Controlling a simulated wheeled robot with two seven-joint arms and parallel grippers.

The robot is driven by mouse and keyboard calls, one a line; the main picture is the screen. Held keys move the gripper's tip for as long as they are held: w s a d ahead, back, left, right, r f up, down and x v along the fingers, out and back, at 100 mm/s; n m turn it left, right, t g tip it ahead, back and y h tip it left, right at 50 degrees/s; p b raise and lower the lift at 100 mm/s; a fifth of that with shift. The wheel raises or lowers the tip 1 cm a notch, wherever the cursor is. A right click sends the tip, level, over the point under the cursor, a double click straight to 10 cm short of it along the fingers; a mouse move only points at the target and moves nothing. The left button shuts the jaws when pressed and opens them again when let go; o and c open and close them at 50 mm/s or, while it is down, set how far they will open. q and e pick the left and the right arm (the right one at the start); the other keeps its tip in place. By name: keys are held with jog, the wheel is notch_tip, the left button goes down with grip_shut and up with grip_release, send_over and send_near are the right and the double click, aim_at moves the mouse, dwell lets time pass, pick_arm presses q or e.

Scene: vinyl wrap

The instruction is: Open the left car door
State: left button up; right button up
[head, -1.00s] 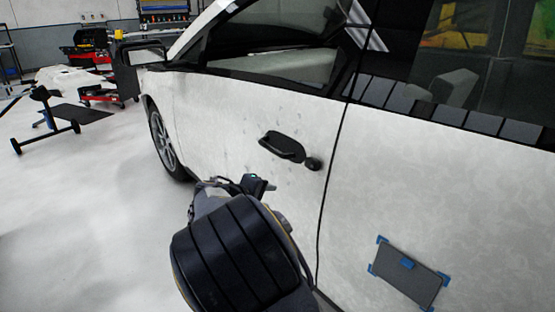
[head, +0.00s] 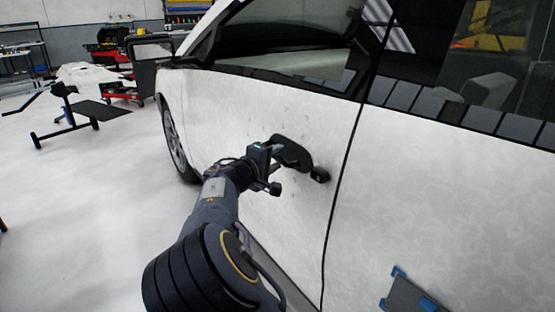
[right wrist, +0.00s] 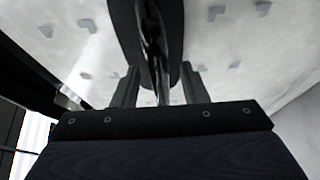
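The white car door (head: 260,115) is closed, its edge flush along the dark seam. Its black handle (head: 297,155) sits near the rear edge, beside a round black knob (head: 320,174). My right gripper (head: 280,152) is at the handle and covers its front part in the head view. In the right wrist view, the handle bar (right wrist: 152,40) runs between the two fingers of my right gripper (right wrist: 160,86). The fingers stand apart, with gaps on both sides of the bar. My left gripper is not in view.
The rear panel (head: 430,200) carries a grey pad with blue corners (head: 410,295). The side mirror (head: 150,50) and front wheel (head: 175,145) are farther left. A black wheeled stand (head: 65,115) is on the floor. The floor beside the car (head: 100,200) is clear.

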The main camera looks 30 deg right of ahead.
jog(key=shift+w+d+f, duration=0.1)
jog(key=shift+w+d, duration=0.2)
jog(key=shift+d, duration=0.3)
grip_shut()
jog(key=shift+a, duration=0.1)
jog(key=a+m+g+p, duration=0.1)
jog(key=p, duration=0.1)
jog(key=w+a+m+g+h+p, duration=0.1)
jog(key=g+p, duration=0.1)
jog(key=p, duration=0.1)
jog(key=m+g+p, duration=0.1)
jog(key=g+p, duration=0.1)
jog(key=shift+w+a+m+h+p, duration=0.3)
jog(key=shift+a+m+h, duration=0.1)
